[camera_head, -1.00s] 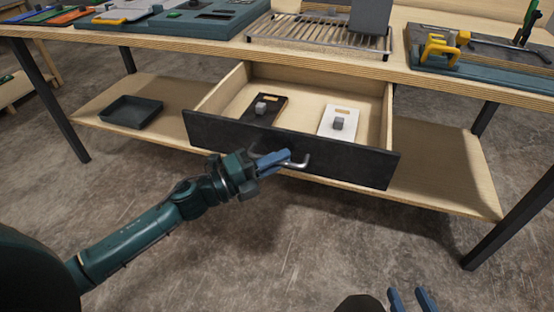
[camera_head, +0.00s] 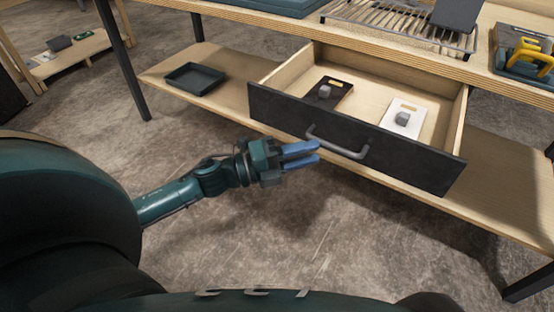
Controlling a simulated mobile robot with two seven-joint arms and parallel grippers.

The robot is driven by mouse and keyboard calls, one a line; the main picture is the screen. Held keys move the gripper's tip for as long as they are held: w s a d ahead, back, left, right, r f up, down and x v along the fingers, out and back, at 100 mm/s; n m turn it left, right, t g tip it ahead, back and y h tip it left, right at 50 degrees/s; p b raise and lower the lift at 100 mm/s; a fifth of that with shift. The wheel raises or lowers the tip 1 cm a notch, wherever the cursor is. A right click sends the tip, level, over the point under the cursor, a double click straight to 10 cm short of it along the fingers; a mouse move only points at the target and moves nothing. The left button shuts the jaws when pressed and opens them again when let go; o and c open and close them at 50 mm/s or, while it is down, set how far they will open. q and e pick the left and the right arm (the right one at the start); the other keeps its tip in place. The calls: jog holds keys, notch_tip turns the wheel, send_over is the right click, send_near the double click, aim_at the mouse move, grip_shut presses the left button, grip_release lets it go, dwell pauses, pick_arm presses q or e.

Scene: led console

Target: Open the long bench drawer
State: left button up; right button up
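The long bench drawer (camera_head: 400,153) is pulled well out from under the bench top, with its dark front facing me and its light wooden inside showing. A curved metal handle (camera_head: 338,146) sits on the middle of the drawer front. Inside lie a dark board (camera_head: 324,99) and a white board (camera_head: 412,111), each with a small grey block on it. My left gripper (camera_head: 318,152) is just left of the handle, in front of the drawer. Its blue fingers are parted with nothing between them, and they look clear of the handle. My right gripper is out of view.
The bench top (camera_head: 350,42) overhangs the drawer and carries a metal rack (camera_head: 400,25) and a yellow clamp (camera_head: 528,50). A lower shelf (camera_head: 232,105) holds a dark tray (camera_head: 195,79). Bench legs stand left and right. The floor in front is clear.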

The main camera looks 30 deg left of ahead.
pick_arm(q)
jog(key=v, duration=0.7)
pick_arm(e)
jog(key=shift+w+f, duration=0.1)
